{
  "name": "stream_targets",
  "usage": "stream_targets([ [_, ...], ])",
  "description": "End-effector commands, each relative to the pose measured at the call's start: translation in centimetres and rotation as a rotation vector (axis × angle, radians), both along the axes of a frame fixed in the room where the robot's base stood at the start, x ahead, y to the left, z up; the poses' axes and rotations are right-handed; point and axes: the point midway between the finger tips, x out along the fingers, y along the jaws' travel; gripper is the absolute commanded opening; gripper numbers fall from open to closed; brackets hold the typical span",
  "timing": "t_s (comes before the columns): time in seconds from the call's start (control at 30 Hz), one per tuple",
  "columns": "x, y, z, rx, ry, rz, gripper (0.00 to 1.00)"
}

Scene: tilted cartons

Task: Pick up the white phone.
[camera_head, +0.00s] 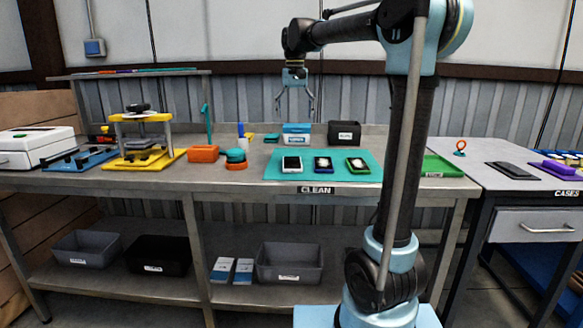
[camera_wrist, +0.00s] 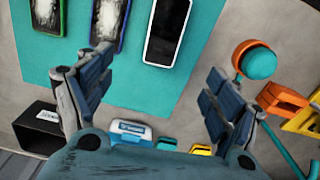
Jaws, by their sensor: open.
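The white phone (camera_head: 292,164) lies flat, screen up, on the teal mat (camera_head: 350,178) on the workbench. It has a white frame and a black screen. In the wrist view the white phone (camera_wrist: 167,32) is at the top, right of the middle, partly cut off by the picture edge. My gripper (camera_head: 295,108) hangs in the air above the back of the bench, pointing down, open and empty. In the wrist view its two fingers (camera_wrist: 155,92) are spread wide, with the phone beyond them and apart from them.
A phone in a purple case (camera_head: 323,165) and one in a green case (camera_head: 358,165) lie right of the white phone. Behind the mat stand a blue-white box (camera_head: 296,136) and a black bin (camera_head: 344,133). An orange-teal round item (camera_head: 236,160) sits to the left.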

Motion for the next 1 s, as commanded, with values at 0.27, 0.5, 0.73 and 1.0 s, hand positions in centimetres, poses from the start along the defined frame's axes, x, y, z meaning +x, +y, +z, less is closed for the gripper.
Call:
stream_targets([
  [0.27, 0.6, 0.7, -1.9, -0.001, 0.004, -0.001, 0.83],
  [0.5, 0.6, 0.6, -6.1, -0.001, 0.003, -0.001, 0.83],
  [0.73, 0.5, 0.6, -9.8, -0.001, 0.003, -0.001, 0.83],
  [1.0, 0.5, 0.6, -11.9, -0.001, 0.003, -0.001, 0.83],
])
